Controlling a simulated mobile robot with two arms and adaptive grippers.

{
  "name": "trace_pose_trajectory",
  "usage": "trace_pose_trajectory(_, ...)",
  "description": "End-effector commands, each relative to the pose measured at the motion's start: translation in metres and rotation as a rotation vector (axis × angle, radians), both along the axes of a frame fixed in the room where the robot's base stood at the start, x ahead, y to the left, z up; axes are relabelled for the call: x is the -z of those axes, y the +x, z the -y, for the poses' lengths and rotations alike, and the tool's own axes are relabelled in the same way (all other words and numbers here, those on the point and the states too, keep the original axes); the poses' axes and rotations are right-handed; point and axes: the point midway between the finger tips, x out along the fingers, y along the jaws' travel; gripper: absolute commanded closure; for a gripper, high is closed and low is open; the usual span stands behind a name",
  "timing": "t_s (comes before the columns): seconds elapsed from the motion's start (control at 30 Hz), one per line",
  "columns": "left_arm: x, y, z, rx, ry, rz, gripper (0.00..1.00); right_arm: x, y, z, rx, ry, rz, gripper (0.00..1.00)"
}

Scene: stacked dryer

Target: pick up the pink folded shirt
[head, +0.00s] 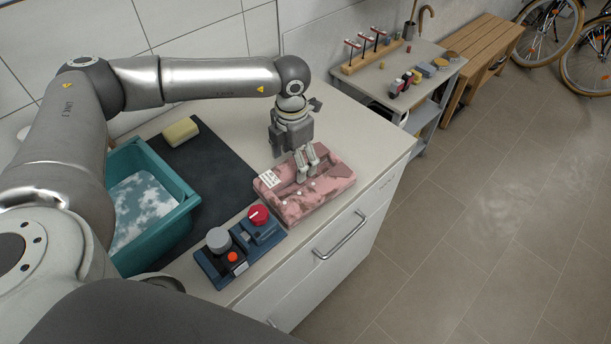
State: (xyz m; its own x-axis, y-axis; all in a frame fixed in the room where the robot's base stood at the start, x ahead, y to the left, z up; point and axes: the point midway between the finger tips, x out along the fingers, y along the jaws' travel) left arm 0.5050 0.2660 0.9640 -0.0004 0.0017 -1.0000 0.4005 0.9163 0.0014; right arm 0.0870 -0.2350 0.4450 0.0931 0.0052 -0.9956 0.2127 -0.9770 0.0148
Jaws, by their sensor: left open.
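The pink folded shirt (323,200) lies on the counter near its front right edge. It is a mottled pink block with a white label at its left end. My left gripper (306,176) points down over the shirt's middle. Its fingers are open, and the tips are at or just above the shirt's top; I cannot tell whether they touch it. The far side of the shirt is partly hidden behind the fingers. My right gripper is not in view.
A blue control box (238,250) with red and grey knobs stands just left of the shirt. A teal basin (186,207) and yellow sponge (181,132) are farther left. The counter (352,128) is clear behind the gripper. A low grey table (440,76) stands beyond.

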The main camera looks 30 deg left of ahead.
Motion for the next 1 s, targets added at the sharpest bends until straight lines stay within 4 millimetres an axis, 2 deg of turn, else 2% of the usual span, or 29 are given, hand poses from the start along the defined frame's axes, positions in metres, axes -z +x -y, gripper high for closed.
trace_pose_trajectory(0.13, 0.014, 0.000, -0.001, -0.002, -0.001, -0.001, 0.27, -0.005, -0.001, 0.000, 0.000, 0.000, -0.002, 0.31)
trace_pose_trajectory(0.37, 0.016, 0.000, -0.001, -0.002, 0.000, 0.001, 0.27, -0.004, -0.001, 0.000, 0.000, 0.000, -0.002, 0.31)
trace_pose_trajectory(0.47, 0.016, 0.000, -0.001, -0.002, 0.000, 0.001, 0.37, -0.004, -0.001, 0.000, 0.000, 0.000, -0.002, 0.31)
trace_pose_trajectory(0.8, 0.016, 0.000, -0.001, -0.002, 0.000, 0.001, 0.80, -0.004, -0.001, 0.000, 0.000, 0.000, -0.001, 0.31)
trace_pose_trajectory(1.0, 0.016, 0.001, -0.001, -0.003, -0.001, 0.002, 0.81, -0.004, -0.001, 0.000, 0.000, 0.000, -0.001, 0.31)
